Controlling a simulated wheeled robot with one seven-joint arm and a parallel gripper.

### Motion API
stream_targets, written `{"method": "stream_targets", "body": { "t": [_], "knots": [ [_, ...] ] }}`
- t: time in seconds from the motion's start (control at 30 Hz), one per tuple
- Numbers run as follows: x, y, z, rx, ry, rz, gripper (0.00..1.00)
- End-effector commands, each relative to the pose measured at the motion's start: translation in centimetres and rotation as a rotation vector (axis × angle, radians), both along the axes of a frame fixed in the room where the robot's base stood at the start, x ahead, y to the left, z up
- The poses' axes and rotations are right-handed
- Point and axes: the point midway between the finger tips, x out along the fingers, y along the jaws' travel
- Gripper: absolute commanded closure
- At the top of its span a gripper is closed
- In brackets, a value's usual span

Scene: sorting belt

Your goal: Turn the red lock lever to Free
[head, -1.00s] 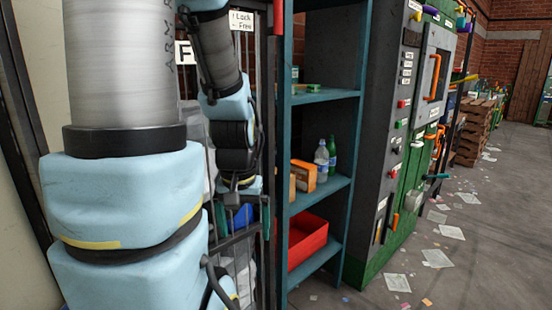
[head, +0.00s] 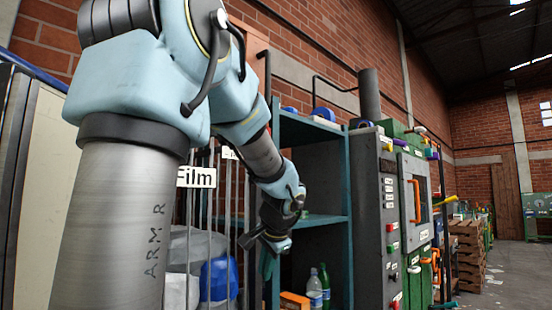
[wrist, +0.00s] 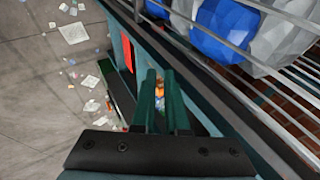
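I cannot make out the red lock lever in either current view; my arm covers the area around it in the head view. Only a corner of the small white lock label (head: 228,153) shows beside my arm. The barred film cage (head: 210,215) stands behind my arm, with a white "Film" sign (head: 197,177). My gripper (head: 267,265) points down in front of the right end of the cage, beside the teal shelf. In the wrist view its dark green fingers (wrist: 160,75) are a little apart, with nothing held between them.
The teal shelf (head: 348,240) stands right of the cage, with bottles (head: 319,290) and an orange box (head: 294,300). A red bin (wrist: 127,52) shows in the wrist view. A grey machine (head: 372,210) stands further right. The littered floor (wrist: 40,110) is open.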

Motion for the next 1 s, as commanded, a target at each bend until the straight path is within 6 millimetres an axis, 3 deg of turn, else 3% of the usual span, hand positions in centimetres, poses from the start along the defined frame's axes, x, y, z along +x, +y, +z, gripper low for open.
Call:
{"method": "stream_targets", "body": {
  "t": [0.1, 0.2, 0.4, 0.5, 0.6, 0.7, 1.0],
  "knots": [
    [3.4, -3.5, 6.6, 0.155, -0.190, -0.147, 1.00],
    [4.9, -5.7, 13.4, 0.283, -0.353, -0.220, 1.00],
    [4.2, -8.3, 25.8, 0.475, -0.632, -0.254, 1.00],
    [3.2, -8.6, 30.0, 0.530, -0.723, -0.241, 1.00],
    [2.4, -8.6, 32.5, 0.564, -0.775, -0.227, 1.00],
    [2.0, -8.6, 33.7, 0.577, -0.798, -0.219, 1.00],
    [2.0, -8.6, 33.9, 0.579, -0.800, -0.218, 1.00]
  ]
}}
